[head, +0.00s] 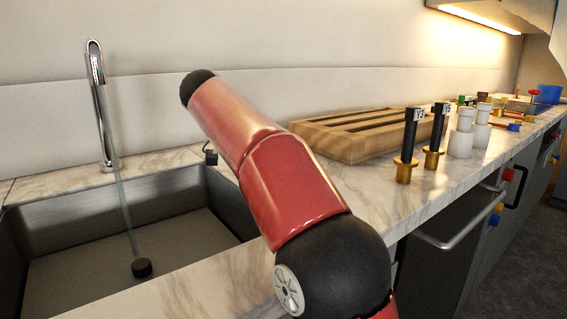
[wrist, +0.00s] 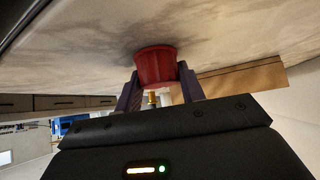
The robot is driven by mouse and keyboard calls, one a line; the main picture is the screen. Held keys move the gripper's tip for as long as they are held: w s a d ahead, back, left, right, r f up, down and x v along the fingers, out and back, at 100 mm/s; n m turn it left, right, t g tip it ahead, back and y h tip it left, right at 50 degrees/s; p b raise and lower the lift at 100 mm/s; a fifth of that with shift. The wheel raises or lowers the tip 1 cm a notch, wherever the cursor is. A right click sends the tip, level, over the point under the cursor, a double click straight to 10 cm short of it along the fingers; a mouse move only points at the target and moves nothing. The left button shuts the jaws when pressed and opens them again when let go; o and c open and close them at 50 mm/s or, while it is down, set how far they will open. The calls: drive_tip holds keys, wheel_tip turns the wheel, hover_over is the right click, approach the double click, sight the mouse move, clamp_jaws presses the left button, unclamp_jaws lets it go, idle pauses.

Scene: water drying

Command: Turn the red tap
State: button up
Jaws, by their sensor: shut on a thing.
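In the wrist view, a red tap handle (wrist: 155,67) like a short, wide knob sits in front of the pale marbled surface. A small brass-coloured stem (wrist: 153,98) shows below it. My gripper (wrist: 160,82) has one dark finger on each side of the handle and is shut on it. The lower part of the stem is partly hidden by my gripper body. In the head view my gripper is out of sight, and I cannot tell which small red part there is this tap.
In the head view, a sink (head: 100,240) with a chrome faucet (head: 98,100) is at left. A wooden rack (head: 360,135), black-handled valves (head: 409,145) and white bottles (head: 463,135) stand along the marble counter (head: 185,290). A blue container (head: 548,94) is at far right.

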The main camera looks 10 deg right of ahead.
drive_tip(key=o, duration=1)
